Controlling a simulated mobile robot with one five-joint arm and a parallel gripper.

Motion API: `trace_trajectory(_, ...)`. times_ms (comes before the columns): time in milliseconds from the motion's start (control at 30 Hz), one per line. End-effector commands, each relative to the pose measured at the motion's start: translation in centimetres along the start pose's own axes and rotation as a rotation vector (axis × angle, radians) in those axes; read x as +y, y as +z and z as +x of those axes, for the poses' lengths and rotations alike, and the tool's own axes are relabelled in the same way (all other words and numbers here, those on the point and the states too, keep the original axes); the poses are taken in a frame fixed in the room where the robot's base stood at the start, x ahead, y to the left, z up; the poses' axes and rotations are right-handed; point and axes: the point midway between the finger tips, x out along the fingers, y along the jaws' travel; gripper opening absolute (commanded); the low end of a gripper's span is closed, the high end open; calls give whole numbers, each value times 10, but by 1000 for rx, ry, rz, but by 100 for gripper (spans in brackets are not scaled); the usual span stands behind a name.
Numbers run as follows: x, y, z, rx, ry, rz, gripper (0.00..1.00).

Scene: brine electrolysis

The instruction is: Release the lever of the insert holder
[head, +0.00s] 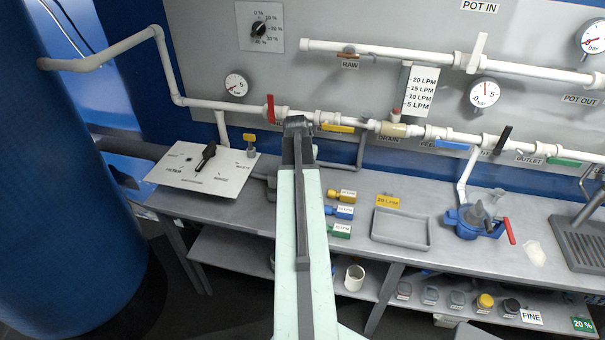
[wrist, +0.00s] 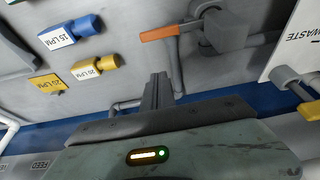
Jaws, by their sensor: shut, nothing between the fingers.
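A grey insert holder (wrist: 228,32) with a lever (wrist: 160,33) that has an orange handle shows in the wrist view. The handle points left in that view, and a grey rod runs from it down beside my fingers. My gripper (wrist: 160,78) is shut and empty, its tips close to this rod; I cannot tell whether they touch. In the head view my gripper (head: 298,125) is seen from behind at the far end of my arm, over the back of the bench. There my arm hides the lever, and only grey parts of the holder (head: 263,182) show to its left.
Yellow, blue and green inserts (head: 341,212) lie right of my arm, near a grey tray (head: 400,228). A white panel with a black handle (head: 205,157) is on the left. Pipes with coloured valve handles run along the wall behind. A blue housing (head: 472,222) stands farther right.

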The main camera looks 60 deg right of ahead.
Motion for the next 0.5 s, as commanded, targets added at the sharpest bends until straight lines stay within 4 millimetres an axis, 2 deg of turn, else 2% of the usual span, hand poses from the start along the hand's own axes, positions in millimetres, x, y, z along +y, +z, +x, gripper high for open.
trace_trajectory(33,0,2,20,0,0,0,0)
trace_trajectory(333,0,3,86,0,0,0,0)
trace_trajectory(367,0,6,84,-1,0,-1,0)
trace_trajectory(400,1,16,71,-1,0,-1,0)
trace_trajectory(500,1,32,64,0,0,-1,0)
